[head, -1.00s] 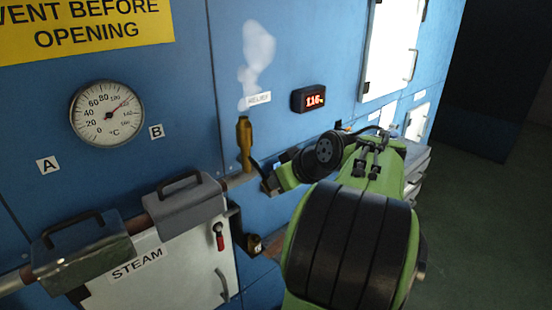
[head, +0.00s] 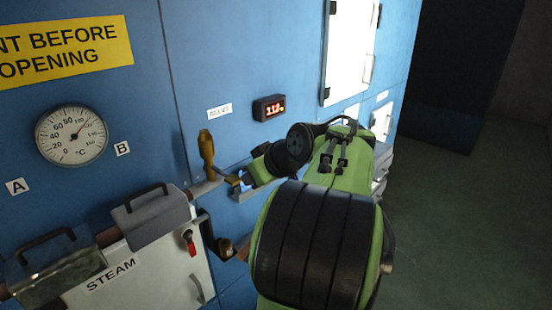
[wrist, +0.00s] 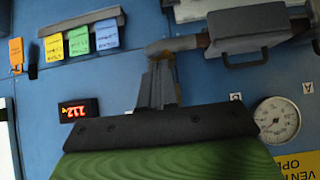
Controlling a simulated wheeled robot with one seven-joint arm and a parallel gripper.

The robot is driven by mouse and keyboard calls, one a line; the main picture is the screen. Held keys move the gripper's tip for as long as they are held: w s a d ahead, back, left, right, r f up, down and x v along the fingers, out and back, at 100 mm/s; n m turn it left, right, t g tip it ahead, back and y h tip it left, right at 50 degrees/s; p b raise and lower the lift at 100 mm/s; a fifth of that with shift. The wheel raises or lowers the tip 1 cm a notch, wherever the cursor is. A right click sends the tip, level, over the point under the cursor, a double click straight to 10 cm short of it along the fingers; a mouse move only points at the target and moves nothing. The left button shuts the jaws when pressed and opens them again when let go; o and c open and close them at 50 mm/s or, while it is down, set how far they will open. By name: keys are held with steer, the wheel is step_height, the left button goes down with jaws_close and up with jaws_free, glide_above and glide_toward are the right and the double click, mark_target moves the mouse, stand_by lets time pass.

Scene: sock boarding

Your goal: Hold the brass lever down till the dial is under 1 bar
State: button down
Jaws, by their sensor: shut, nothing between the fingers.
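Pipe clamps with handles (head: 150,216) and a STEAM door (head: 150,275) lie lower left. Coloured tags (wrist: 80,42) hang on the panel in the wrist view. Open floor lies right.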

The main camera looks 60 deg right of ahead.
steer(key=p+v, duration=0.2)
steer(key=v, duration=0.4)
steer(key=shift+w+r, duration=0.25)
steer(key=shift+r, duration=0.3)
steer(key=shift+s+a, duration=0.1)
steer(key=shift+s, duration=0.05)
